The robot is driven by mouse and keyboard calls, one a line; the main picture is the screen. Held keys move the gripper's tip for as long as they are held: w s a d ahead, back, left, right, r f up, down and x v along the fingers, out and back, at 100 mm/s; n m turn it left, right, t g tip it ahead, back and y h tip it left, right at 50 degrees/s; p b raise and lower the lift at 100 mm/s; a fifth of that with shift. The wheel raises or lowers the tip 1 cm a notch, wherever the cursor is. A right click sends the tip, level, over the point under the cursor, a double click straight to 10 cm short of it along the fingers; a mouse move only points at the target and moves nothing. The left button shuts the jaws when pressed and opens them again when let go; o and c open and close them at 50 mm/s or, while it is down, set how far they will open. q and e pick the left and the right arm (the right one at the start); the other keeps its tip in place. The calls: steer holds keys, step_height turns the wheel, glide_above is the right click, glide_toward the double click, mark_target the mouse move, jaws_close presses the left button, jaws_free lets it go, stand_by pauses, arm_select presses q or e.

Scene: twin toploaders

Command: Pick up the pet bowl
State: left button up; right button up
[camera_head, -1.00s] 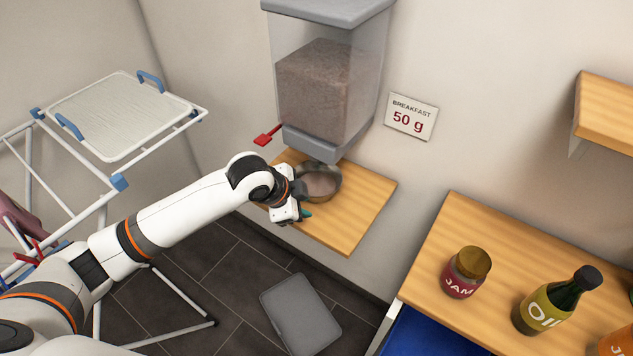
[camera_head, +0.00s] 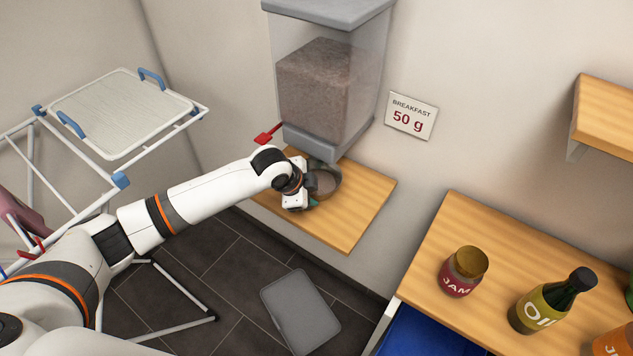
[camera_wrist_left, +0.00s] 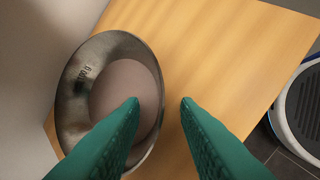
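The pet bowl (camera_head: 327,185) is a round metal bowl on a wooden shelf (camera_head: 350,220), under the food dispenser's outlet. In the left wrist view the bowl (camera_wrist_left: 71,100) has markings on its inner wall and a flat brownish surface inside. My left gripper (camera_head: 313,192) is at the bowl's near left side and partly hides it. In the left wrist view its green fingers (camera_wrist_left: 161,102) are apart and empty. One fingertip is over the bowl's inside, the other over bare shelf, with the rim between them. Contact cannot be told. My right gripper is not in view.
The dispenser (camera_head: 330,95) with a red lever (camera_head: 268,134) hangs close above the bowl. A drying rack (camera_head: 120,115) stands left. A counter (camera_head: 445,240) with a jam jar (camera_head: 463,272) and oil bottle (camera_head: 545,305) is right. A grey flat object (camera_head: 300,310) lies on the floor.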

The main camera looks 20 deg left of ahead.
arm_select(q)
steer(key=shift+x, duration=1.35)
jaws_close()
steer(key=shift+r+p, duration=0.2)
steer(key=shift+p, duration=0.1)
